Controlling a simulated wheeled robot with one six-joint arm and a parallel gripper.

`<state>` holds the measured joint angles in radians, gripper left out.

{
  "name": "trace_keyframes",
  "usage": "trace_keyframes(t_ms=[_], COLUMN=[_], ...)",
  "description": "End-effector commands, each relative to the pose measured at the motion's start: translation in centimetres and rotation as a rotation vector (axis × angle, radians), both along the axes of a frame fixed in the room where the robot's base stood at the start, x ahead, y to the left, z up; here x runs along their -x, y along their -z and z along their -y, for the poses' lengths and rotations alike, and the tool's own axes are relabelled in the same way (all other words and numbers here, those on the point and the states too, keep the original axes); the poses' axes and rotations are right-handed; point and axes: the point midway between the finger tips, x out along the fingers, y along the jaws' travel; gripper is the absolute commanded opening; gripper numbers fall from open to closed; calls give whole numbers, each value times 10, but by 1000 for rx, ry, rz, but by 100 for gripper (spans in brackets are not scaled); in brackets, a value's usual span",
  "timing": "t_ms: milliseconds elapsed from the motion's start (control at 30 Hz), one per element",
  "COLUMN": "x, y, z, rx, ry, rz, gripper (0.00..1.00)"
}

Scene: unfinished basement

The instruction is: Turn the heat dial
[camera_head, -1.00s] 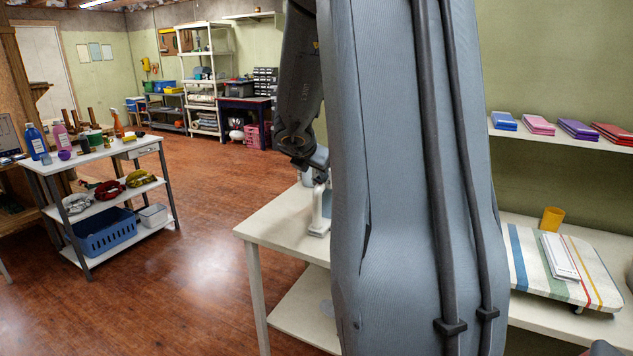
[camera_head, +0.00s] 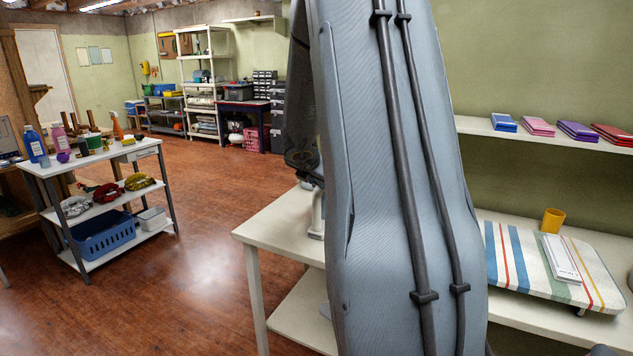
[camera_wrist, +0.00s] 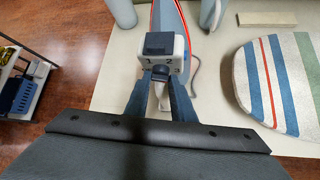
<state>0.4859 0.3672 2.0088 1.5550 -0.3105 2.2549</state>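The heat dial (camera_wrist: 160,72) is a small dark knob on a white appliance (camera_wrist: 178,48) with a dark block on top and the numbers 1, 2 and 3 above the knob. In the wrist view my gripper (camera_wrist: 161,78) reaches to it, its two blue-grey fingers apart, with the tips on either side of the knob. I cannot tell whether the fingers touch it. In the head view my arm hides the gripper and most of the appliance; only a pale part (camera_head: 318,215) shows beside the arm.
The appliance stands on a white table (camera_head: 272,232). A shelf (camera_head: 475,126) holds folded cloths.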

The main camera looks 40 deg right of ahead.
Motion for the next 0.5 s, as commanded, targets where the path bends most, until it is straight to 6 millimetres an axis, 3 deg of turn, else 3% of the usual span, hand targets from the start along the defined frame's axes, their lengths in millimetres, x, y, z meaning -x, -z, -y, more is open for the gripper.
trace_keyframes(t_ms=[500], x=[-2], y=[-5], z=[-1], rx=[41], ry=[-1], rz=[-97], gripper=[0])
